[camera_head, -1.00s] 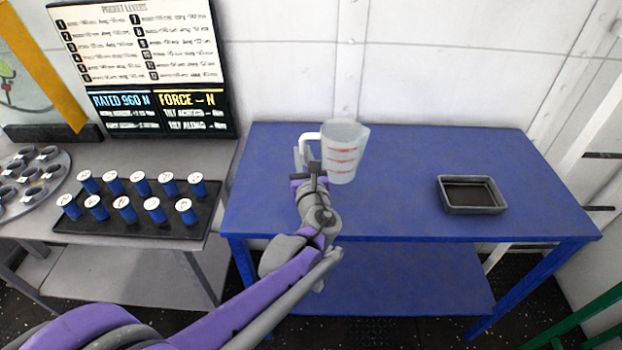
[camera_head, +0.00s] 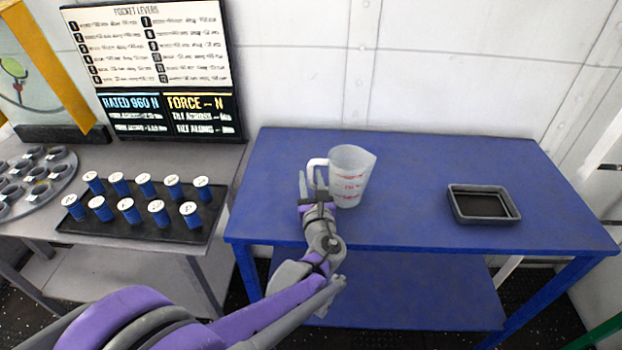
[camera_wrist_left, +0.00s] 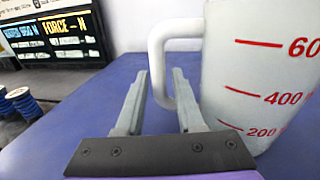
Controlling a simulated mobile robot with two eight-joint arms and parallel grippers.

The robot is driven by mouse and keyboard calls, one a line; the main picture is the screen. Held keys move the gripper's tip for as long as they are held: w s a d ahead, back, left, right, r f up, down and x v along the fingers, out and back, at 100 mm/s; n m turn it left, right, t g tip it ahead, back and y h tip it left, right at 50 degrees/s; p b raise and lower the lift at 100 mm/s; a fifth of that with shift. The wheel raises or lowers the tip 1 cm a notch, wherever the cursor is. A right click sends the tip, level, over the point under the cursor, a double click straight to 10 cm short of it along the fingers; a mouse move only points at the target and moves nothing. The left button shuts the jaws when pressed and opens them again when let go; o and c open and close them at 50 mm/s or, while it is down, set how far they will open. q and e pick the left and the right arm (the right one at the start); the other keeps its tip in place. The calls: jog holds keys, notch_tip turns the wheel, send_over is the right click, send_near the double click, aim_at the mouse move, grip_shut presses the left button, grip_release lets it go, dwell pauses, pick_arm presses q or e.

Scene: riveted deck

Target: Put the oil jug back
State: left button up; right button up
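The oil jug (camera_head: 352,178) is a translucent white measuring jug with red marks and a white handle. It stands upright on the blue table, left of the middle. My left gripper (camera_head: 312,186) is at the jug's handle side, to its left. In the left wrist view the gripper (camera_wrist_left: 160,100) has its two fingers apart. The handle of the jug (camera_wrist_left: 260,75) shows at the fingers, its upright bar between them and its lower bend partly hidden by the right finger. I cannot tell whether a finger touches it. My right gripper is not in view.
A grey tray (camera_head: 484,219) with a dark inside lies on the right of the blue table (camera_head: 420,160). On the left, a grey table holds a dark mat (camera_head: 150,228) with several blue cylinders and a round holder (camera_head: 68,178). The table between jug and tray is clear.

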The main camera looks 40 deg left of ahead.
pick_arm(q)
jog(key=shift+o, duration=0.5)
jog(key=shift+r, duration=0.1)
jog(key=shift+r, duration=0.2)
jog(key=p+v, duration=0.1)
jog(key=v, duration=1.1)
jog(key=shift+f, duration=0.1)
